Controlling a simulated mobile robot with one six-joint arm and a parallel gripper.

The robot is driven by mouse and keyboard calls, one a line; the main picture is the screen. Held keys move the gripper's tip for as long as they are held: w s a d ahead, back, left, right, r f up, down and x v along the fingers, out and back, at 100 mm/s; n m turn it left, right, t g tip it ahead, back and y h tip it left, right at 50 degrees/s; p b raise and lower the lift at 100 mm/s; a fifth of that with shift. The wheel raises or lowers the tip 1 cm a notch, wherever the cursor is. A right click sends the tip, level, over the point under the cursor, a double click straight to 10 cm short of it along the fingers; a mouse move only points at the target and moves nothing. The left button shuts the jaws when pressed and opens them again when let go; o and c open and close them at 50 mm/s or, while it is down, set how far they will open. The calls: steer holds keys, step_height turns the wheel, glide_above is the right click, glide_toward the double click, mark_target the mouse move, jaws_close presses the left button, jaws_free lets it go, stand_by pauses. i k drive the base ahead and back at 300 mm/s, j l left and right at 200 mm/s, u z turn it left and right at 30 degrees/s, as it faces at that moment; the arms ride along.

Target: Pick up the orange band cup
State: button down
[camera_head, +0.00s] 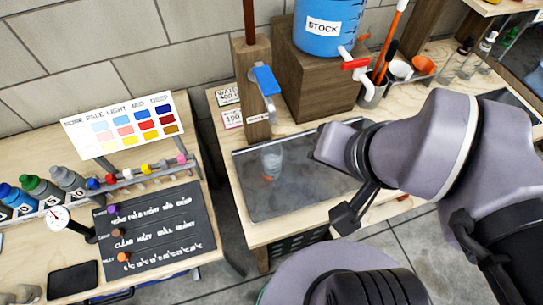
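A clear cup (271,160) stands on the dark grey tray or basin in the middle of the head view. Small orange marks show at its lower left, possibly its orange band; they are too small to tell. My gripper (345,217) is the dark part below my arm, at the front right edge of the basin, apart from the cup and to its lower right. Its fingers are small and partly merged, so I cannot tell whether they are open. My arm hides the right part of the basin (255,207).
A blue STOCK tank (327,28) with a red-handled tap stands on a wooden block behind the basin. A blue-levered tap (265,85) overhangs the basin's back. White and orange cups (423,64) stand back right. A bench with bottles and a chalkboard (150,232) is left.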

mark_target(272, 152)
steer(key=z, duration=1.75)
steer(key=j+u, duration=0.15)
steer(key=u, duration=2.15)
steer(key=k+j+z, duration=0.15)
steer(key=z, duration=0.25)
steer(key=k+j+z, duration=0.15)
steer(key=z, duration=0.3)
steer(key=k+j+z, duration=0.15)
steer(key=z, duration=0.25)
steer(key=k+z, duration=0.2)
steer(key=z, duration=0.2)
